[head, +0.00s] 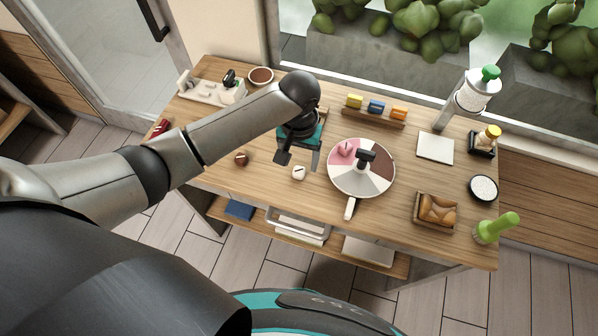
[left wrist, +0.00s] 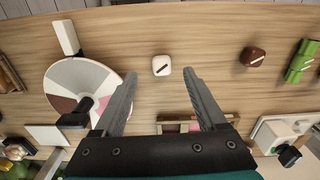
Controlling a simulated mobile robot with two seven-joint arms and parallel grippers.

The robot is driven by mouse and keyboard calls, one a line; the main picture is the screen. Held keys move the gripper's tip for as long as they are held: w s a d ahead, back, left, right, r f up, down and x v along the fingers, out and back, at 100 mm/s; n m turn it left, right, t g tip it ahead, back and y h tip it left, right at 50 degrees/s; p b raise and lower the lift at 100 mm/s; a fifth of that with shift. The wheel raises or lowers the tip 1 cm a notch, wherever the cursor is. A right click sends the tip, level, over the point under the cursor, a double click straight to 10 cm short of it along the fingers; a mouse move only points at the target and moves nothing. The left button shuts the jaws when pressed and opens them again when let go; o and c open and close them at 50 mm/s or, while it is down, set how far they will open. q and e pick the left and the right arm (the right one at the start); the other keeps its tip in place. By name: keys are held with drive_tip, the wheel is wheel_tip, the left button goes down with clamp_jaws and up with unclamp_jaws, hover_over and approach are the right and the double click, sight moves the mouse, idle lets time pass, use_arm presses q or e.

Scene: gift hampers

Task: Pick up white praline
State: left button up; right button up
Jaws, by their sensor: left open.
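The white praline (head: 299,173) is a small rounded block with a dark stripe on top. It lies on the wooden table, left of the round sectored board. In the left wrist view the white praline (left wrist: 161,65) shows just beyond the fingertips, centred between them. My left gripper (head: 299,162) is open and empty above the table, close to the praline; its two fingers (left wrist: 160,74) stand wide apart in the wrist view. I cannot tell the exact height left between fingertips and praline. My right gripper is not in view.
A brown praline (head: 241,159) lies to the left. A rack of coloured blocks (head: 374,118) stands behind.

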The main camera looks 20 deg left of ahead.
sight(298, 172)
use_arm(q)
wheel_tip(298, 172, down, 6)
drive_tip(key=shift+w+a+r+b, duration=0.1)
drive_tip(key=shift+r+b, duration=0.05)
drive_tip(key=shift+b, duration=0.45)
drive_tip(key=c, duration=1)
drive_tip(key=shift+r, duration=0.1)
